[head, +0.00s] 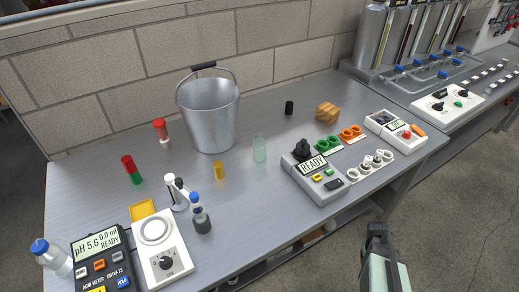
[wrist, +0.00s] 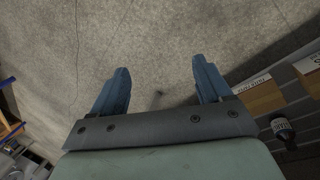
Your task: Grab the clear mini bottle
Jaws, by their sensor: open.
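The clear mini bottle (head: 259,149), pale green and see-through, stands upright on the grey metal bench (head: 262,205), right of and in front of the metal bucket. My gripper (head: 376,232) is in front of the bench's front edge, to the right of and nearer than the bottle, well apart from it. In the wrist view my gripper (wrist: 160,82) has its two fingers spread with only floor between them, so it is open and empty. The bottle is not in the wrist view.
A metal bucket (head: 209,115) stands behind the bottle. A small amber piece (head: 219,170) stands left of it, and a grey READY device (head: 314,172) right of it. A pH meter (head: 100,262) and a stirrer (head: 162,252) sit front left. Bench around the bottle is clear.

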